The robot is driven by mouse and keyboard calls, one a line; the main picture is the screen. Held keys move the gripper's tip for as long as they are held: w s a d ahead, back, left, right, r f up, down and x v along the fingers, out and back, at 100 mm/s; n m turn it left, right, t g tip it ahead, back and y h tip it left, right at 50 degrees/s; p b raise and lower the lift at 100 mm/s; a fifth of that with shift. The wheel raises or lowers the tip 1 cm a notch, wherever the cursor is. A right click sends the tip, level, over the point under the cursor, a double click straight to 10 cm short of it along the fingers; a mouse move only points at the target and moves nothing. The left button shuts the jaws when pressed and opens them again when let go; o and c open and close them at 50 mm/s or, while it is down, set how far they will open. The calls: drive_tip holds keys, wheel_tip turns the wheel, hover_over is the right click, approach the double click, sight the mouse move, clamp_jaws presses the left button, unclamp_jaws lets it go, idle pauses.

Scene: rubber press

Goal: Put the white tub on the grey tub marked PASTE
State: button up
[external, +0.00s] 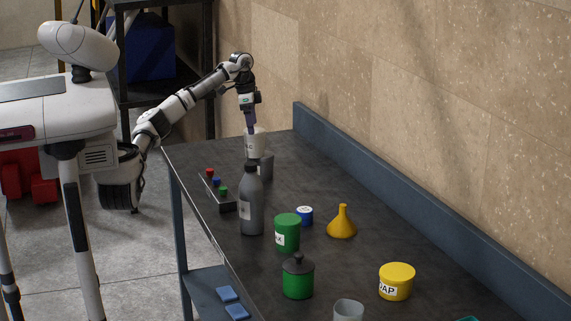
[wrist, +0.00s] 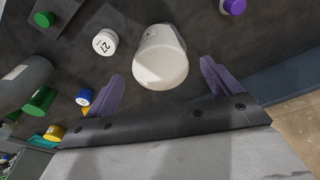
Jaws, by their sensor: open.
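The white tub (external: 255,147) stands at the far end of the dark bench in the external view. It shows large in the wrist view (wrist: 160,60), ahead of my gripper (wrist: 162,72). The purple fingers are spread to its left and right, with a gap on each side. In the external view my gripper (external: 250,122) points down over the tub, and its fingertips partly cover it. A grey object (external: 266,166) stands just in front of the white tub; I cannot tell its shape or read any marking. I cannot make out the word PASTE anywhere.
A grey bottle (external: 251,207) and a rack with coloured knobs (external: 218,190) stand nearby. Beyond are a green tub (external: 287,233), a yellow funnel (external: 342,224) and a yellow tub (external: 397,281).

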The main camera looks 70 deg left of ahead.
drive_tip(key=r, duration=0.5)
drive_tip(key=shift+s+a+r, duration=0.2)
drive_tip(key=shift+s, duration=0.15)
